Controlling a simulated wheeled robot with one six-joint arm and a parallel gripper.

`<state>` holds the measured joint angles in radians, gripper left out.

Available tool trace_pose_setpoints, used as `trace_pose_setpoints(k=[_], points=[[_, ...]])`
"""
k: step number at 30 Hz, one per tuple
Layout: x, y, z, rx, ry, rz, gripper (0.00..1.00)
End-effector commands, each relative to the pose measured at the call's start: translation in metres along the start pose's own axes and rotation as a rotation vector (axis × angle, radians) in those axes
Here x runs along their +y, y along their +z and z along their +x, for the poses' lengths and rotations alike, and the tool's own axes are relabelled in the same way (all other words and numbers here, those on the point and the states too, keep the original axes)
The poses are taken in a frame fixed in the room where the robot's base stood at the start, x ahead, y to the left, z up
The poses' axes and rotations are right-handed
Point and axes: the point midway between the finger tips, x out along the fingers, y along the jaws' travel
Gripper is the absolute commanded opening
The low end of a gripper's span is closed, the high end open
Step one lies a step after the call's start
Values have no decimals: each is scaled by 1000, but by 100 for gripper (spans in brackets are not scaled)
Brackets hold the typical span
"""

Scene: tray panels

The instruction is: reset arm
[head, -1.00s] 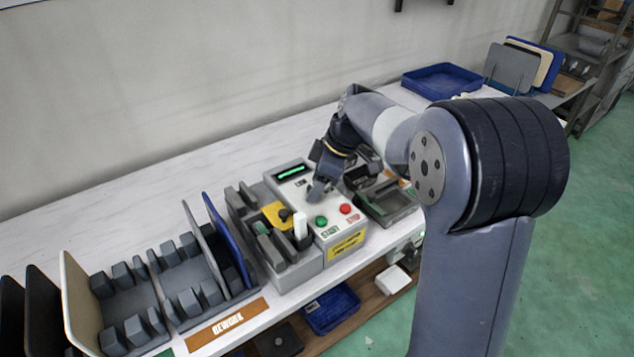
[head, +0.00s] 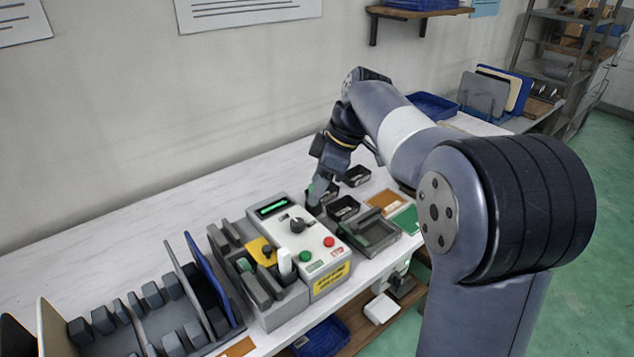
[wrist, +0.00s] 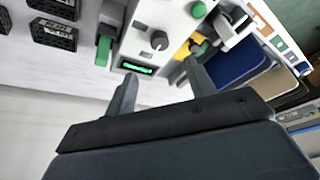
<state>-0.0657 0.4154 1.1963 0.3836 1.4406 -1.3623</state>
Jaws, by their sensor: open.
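My gripper (head: 318,196) hangs at the end of my bent arm, just behind and right of the control box in the head view. In the wrist view my gripper (wrist: 160,88) has its two fingers spread apart with nothing between them. The white-topped control box (head: 310,242) has a dark knob (head: 297,225), a green button (head: 306,256), a red button (head: 328,241) and a lit green display (head: 272,206). The display (wrist: 136,68) and the knob (wrist: 159,40) show ahead of the fingers in the wrist view. The fingers appear clear of the box.
A grey fixture with a yellow part (head: 262,250) stands left of the box. Slotted racks hold upright panels, including a blue one (head: 208,278). Small black bins (head: 356,175) and a grey tray (head: 370,237) lie to the right. The tabletop along the wall is clear.

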Motion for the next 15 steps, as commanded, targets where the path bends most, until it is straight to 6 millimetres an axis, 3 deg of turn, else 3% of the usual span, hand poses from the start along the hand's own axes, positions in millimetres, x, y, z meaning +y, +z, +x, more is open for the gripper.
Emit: trace_pose_setpoints(k=[7,15], points=[[-1,0,17,0,-4,0,52],[-1,0,68,0,-5,0,52]])
